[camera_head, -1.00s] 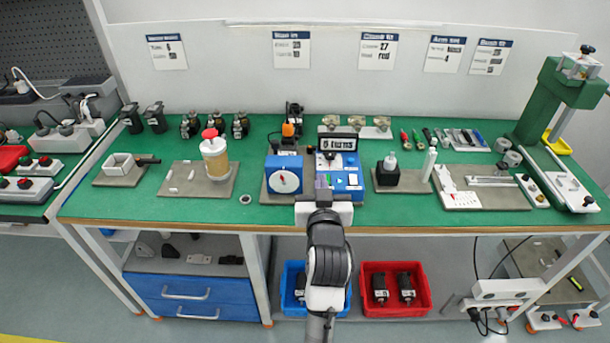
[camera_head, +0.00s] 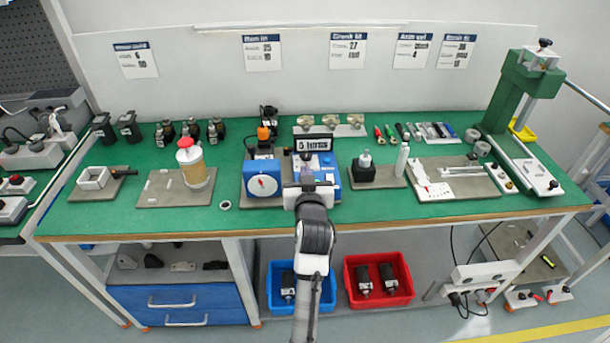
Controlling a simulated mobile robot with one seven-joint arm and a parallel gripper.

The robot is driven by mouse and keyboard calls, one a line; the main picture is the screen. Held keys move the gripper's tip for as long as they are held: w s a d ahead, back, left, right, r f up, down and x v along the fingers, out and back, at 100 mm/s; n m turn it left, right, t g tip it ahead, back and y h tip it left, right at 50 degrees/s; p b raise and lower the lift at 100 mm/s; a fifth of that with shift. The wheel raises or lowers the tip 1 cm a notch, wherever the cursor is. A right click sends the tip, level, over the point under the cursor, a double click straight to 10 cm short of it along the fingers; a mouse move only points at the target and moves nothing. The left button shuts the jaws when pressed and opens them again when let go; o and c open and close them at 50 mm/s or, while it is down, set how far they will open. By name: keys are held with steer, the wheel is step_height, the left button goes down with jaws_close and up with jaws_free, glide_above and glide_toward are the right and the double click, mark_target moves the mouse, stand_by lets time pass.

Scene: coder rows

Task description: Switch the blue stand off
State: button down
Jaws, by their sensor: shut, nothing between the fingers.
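The blue stand (camera_head: 263,183) sits on a grey base plate on the green bench. Its left box has a white dial with a red pointer. Its right blue control box (camera_head: 328,178) has buttons on its face, partly hidden by my gripper. A small display (camera_head: 314,143) reading what looks like "5 turns" stands behind it. An orange part (camera_head: 263,134) tops a dark holder behind the dial box. My gripper (camera_head: 306,183) is over the front of the stand, between the dial box and the control box. Its fingers are shut and empty; whether they touch the stand cannot be told.
A jar with a red knob (camera_head: 194,165) stands on a plate to the left. A black block (camera_head: 362,171) and a white bottle (camera_head: 402,159) stand to the right. A green press (camera_head: 515,95) is at the far right. Blue and red bins (camera_head: 380,303) are below.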

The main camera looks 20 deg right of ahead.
steer(key=shift+x, duration=1)
steer(key=f, duration=0.1)
steer(key=f+p, duration=0.1)
steer(key=f, duration=0.1)
steer(key=shift+w+d+f, duration=0.1)
steer(key=shift+w, duration=0.25)
steer(key=shift+f, duration=0.45)
steer(key=shift+w+f+b, duration=0.1)
steer(key=shift+f+b, duration=0.35)
steer(key=shift+w+d+r+p, duration=0.1)
steer(key=shift+w+r+p, duration=0.1)
steer(key=shift+r+p, duration=0.35)
step_height(320, 180, up, 4)
steer(key=shift+s+f+p, duration=0.15)
steer(key=shift+f+p, duration=0.05)
steer(key=shift+p, duration=0.65)
steer(key=r+b+v, duration=0.2)
steer(key=v, duration=0.7)
steer(key=shift+b, duration=0.4)
